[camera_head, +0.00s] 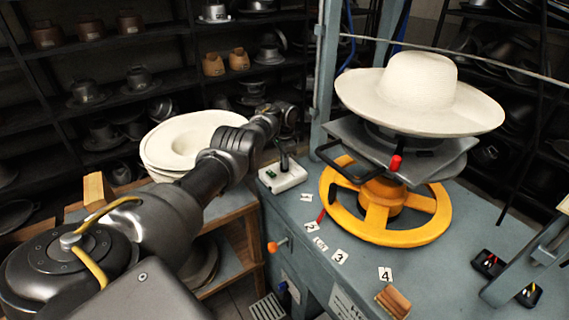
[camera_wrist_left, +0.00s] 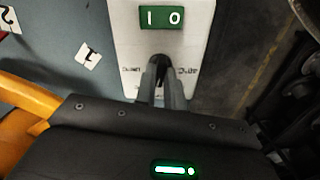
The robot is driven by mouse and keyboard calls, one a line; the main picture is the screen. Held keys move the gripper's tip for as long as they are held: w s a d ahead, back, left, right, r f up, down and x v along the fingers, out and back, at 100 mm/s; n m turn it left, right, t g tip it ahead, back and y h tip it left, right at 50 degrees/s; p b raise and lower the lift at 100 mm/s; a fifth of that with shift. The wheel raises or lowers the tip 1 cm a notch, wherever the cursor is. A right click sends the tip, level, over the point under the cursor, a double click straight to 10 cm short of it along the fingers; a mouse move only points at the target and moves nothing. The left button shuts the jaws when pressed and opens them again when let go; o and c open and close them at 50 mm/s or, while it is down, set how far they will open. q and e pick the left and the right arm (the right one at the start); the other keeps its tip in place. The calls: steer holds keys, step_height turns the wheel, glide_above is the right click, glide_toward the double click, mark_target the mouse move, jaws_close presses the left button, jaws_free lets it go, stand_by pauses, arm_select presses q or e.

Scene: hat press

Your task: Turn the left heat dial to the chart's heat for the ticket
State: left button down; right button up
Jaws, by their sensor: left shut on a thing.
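Two small dark dial blocks lie at the right of the bench: one dial (camera_head: 490,262) and, nearer the front edge, another (camera_head: 528,295). Both have small coloured marks; their settings are too small to read. My left gripper (camera_head: 284,158) is far from them, at a white box (camera_head: 290,180) on the bench's left. In the left wrist view its fingers (camera_wrist_left: 160,78) are shut on a dark lever (camera_wrist_left: 159,62) on that box (camera_wrist_left: 128,45). My right gripper is out of view. I cannot pick out a ticket or readable chart.
A yellow handwheel (camera_head: 405,237) stands mid-bench below a grey press plate (camera_head: 430,155) with a cream hat (camera_head: 418,90) above. Numbered cards, such as card 4 (camera_head: 385,273), lie in front. More pale hats (camera_head: 180,145) are stacked at left. Shelves line the back.

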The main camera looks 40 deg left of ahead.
arm_select(q)
steer(key=m+b, duration=0.2)
steer(key=m, duration=0.3)
steer(key=shift+m, duration=0.4)
stand_by(0.3)
steer(key=c, duration=1.5)
jaws_free()
step_height(320, 180, up, 11)
steer(key=shift+f, duration=0.1)
